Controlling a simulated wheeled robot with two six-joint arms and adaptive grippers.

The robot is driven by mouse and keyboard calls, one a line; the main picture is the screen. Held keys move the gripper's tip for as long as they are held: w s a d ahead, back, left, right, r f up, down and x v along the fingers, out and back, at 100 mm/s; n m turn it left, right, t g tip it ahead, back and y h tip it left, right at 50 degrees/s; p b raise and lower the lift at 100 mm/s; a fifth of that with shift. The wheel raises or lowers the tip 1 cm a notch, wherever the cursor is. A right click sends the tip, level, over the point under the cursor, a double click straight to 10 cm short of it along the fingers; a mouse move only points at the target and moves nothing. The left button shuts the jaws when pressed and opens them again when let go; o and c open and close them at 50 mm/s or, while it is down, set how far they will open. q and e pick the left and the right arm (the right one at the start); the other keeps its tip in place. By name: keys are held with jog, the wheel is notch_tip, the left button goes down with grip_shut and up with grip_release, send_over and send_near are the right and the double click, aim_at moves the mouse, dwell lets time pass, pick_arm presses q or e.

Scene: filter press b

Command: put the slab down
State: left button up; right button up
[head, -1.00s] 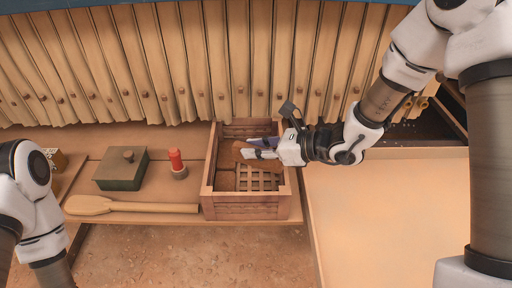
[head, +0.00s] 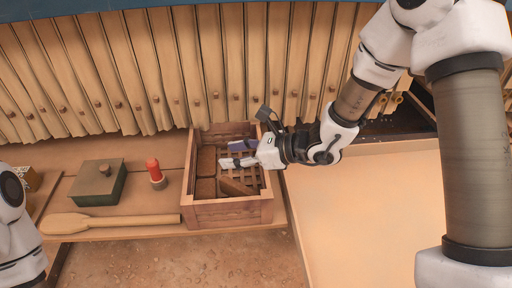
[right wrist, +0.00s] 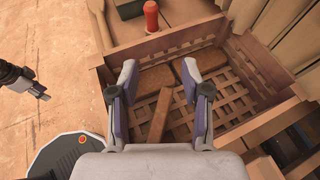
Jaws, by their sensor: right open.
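A brown slab (head: 237,187) lies at a slant in the front part of the wooden crate (head: 232,214), apart from my gripper in the head view. In the right wrist view the slab (right wrist: 159,112) shows below and between the fingers, over the lattice floor. Two more slabs, a back one (head: 206,160) and a front one (head: 205,188), lie along the crate's left side. My right gripper (head: 232,154) is open and empty above the crate. My left gripper (right wrist: 40,93) shows small at the left of the right wrist view; its jaw state is unclear.
Left of the crate on the bench are a red-topped stamp-like object (head: 155,174), a green lidded box (head: 97,184) and a wooden paddle (head: 110,222). A pale, bare tray (head: 355,210) lies to the right. Wooden slats stand close behind.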

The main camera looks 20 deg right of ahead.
pick_arm(q)
notch_tip(320, 180, up, 2)
jog(key=shift+r+p, duration=0.1)
jog(key=shift+p, duration=0.4)
pick_arm(e)
jog(key=v, duration=1.2)
jog(key=shift+r, duration=0.2)
